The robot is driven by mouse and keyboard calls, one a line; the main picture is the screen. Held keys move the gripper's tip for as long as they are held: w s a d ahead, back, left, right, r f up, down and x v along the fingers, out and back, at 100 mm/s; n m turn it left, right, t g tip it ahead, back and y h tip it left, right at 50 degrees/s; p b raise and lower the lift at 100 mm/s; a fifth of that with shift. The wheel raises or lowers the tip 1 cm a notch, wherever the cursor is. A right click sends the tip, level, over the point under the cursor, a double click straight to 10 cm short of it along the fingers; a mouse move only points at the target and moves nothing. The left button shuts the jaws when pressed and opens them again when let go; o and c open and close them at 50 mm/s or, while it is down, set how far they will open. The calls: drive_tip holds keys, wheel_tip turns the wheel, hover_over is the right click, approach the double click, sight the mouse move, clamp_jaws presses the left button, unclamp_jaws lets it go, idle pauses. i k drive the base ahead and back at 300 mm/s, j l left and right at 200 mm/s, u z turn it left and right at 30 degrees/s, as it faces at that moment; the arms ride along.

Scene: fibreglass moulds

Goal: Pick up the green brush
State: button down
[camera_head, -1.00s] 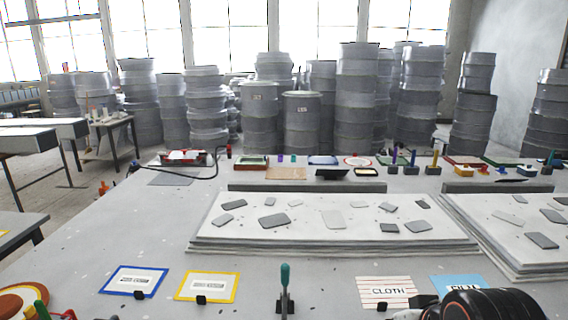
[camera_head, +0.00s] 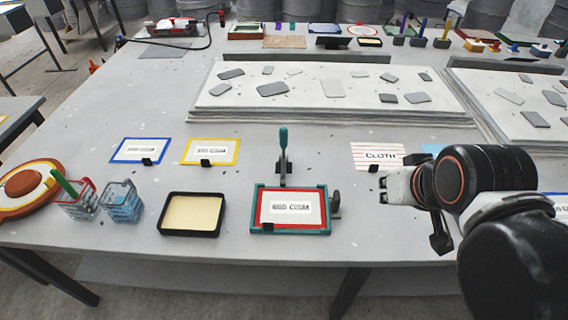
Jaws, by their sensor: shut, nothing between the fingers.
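A green handle (camera_head: 65,184), which looks like the green brush, leans in a small red wire holder (camera_head: 80,203) at the left front of the table. Its lower end is hidden in the holder. My gripper (camera_head: 441,243) is at the right, over the table's front edge, shut and empty, pointing down. It is far to the right of the green handle, with framed cards and a tray between them.
A blue wire holder (camera_head: 121,203), a black tray (camera_head: 191,214) and a teal-handled clamp (camera_head: 283,150) by a red-framed card (camera_head: 292,207) stand along the front. A round orange-rimmed object (camera_head: 24,186) lies left. A white slab (camera_head: 330,95) lies behind.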

sight(55, 173)
drive_tip(key=u, duration=1.95)
drive_tip(key=i+j+z, duration=0.25)
drive_tip(key=i+j, duration=0.15)
drive_tip(key=i+j+z, duration=0.3)
drive_tip(key=i+j, duration=0.25)
drive_tip(key=i+j+z, duration=0.25)
drive_tip(key=i+j, duration=0.15)
drive_tip(key=j, duration=0.25)
